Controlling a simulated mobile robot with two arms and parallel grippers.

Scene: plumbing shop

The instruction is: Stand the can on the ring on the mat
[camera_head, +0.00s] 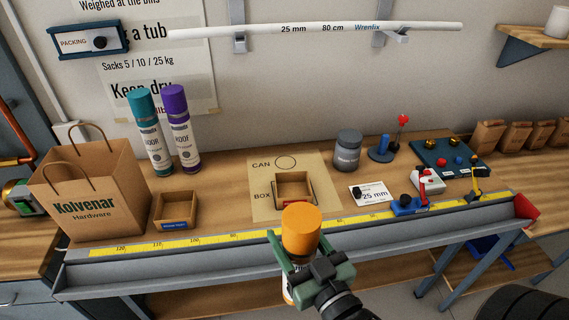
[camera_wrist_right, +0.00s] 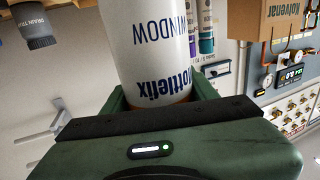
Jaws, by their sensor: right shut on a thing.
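My right gripper (camera_head: 306,250) is shut on a white can with an orange cap (camera_head: 301,228). It holds the can in front of the bench's front edge. The can's white body with blue "WINDOW" lettering fills the jaws in the right wrist view (camera_wrist_right: 155,50). The tan mat (camera_head: 264,204) lies on the bench beyond the gripper. The drawn ring (camera_head: 286,162) is at the mat's far side, beside the word "CAN", and is empty. My left gripper is not in view.
A small open box (camera_head: 294,178) sits on the mat, between can and ring. Teal (camera_head: 147,125) and purple (camera_head: 180,125) cans stand left, near a paper bag (camera_head: 90,190) and a wooden bin (camera_head: 176,210). A grey jar (camera_head: 347,150) stands right of the mat. A yellow ruler (camera_head: 200,240) runs along the front.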

